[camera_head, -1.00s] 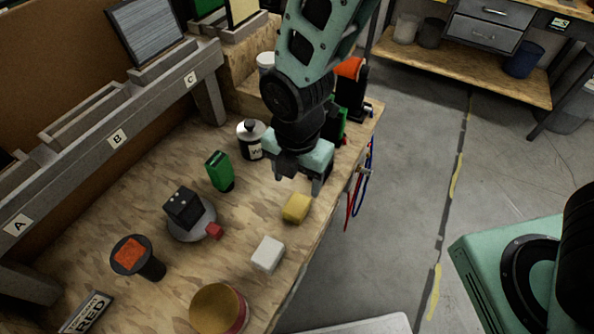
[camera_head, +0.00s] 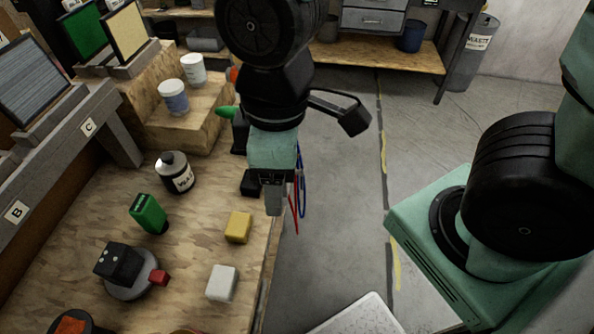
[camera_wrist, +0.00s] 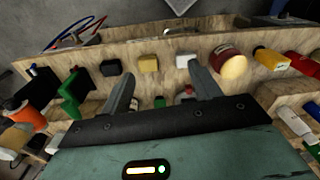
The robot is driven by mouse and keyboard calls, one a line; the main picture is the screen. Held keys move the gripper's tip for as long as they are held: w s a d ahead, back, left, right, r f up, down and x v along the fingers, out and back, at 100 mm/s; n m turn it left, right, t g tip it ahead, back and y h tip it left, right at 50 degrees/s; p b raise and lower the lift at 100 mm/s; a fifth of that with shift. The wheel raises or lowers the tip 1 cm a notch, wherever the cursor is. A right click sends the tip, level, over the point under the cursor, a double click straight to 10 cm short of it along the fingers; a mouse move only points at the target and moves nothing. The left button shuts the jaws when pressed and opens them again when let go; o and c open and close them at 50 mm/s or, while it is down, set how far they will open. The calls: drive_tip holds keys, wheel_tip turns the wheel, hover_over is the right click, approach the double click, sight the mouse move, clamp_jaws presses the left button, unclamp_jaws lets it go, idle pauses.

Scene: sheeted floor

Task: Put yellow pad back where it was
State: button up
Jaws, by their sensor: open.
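A small yellow block, which I take as the yellow pad (camera_head: 238,227), lies on the wooden bench top near its right edge. It also shows in the wrist view (camera_wrist: 148,63), beyond and between my fingers. My gripper (camera_head: 275,201) hangs up and to the right of it in the head view, near the bench edge, seen edge-on. In the wrist view my gripper (camera_wrist: 163,88) has its fingers spread, with nothing held between them. A white block (camera_head: 222,283) lies apart from the yellow one, nearer the bottom of the head view.
A green block (camera_head: 149,214), a labelled bottle (camera_head: 175,172) and a black block on a round grey base (camera_head: 131,283) stand to the left. Framed panels (camera_head: 126,35) stand in slots at upper left. Cups (camera_head: 173,96) sit on a wooden step. Open floor lies right of the bench.

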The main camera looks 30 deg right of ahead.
drive_tip(key=s+d+m, duration=0.1)
drive_tip(key=m, duration=0.1)
drive_tip(key=s+d+r+m, duration=0.1)
drive_tip(key=m, duration=0.1)
drive_tip(key=shift+s+r, duration=0.1)
drive_tip(key=shift+s, duration=0.1)
idle(1.0)
